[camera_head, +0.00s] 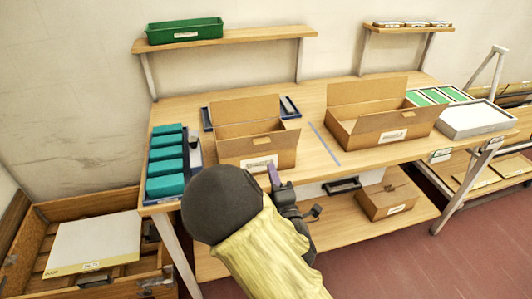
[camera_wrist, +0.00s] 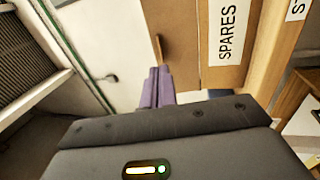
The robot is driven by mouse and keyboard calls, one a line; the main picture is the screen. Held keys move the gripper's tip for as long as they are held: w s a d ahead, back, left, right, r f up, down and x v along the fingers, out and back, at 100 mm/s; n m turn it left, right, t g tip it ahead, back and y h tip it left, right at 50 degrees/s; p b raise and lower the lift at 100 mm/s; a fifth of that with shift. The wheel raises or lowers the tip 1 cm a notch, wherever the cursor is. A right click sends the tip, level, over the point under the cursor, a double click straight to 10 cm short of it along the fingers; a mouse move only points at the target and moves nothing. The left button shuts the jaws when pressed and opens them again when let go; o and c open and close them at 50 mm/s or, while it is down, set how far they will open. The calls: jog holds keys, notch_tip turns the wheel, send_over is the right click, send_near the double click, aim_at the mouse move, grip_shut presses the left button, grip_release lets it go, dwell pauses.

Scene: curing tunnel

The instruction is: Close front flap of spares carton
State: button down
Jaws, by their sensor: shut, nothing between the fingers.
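The left brown carton (camera_head: 285,158) stands open on the bench with its back flap (camera_head: 246,108) upright. Its near side bears a white label too small to read in the head view. In the wrist view a brown cardboard face (camera_wrist: 197,80) labelled SPARES fills the upper middle, close to the fingers. I cannot make out the front flap's exact angle. My gripper (camera_head: 273,176) is at the carton's near side, just right of its label; its purple fingers (camera_wrist: 158,72) are together and empty. Whether they touch the cardboard is unclear. My arm hides the area below.
A second open carton (camera_head: 365,149) stands to the right, past a blue-grey strip. Teal blocks (camera_head: 166,163) line the bench's left end. A closed carton (camera_head: 388,196) sits on the lower shelf. A white tray (camera_head: 475,118) is at the right end.

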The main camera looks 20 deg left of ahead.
aim_at(261, 147)
jog(key=p+x, duration=0.1)
jog(key=x, duration=0.6)
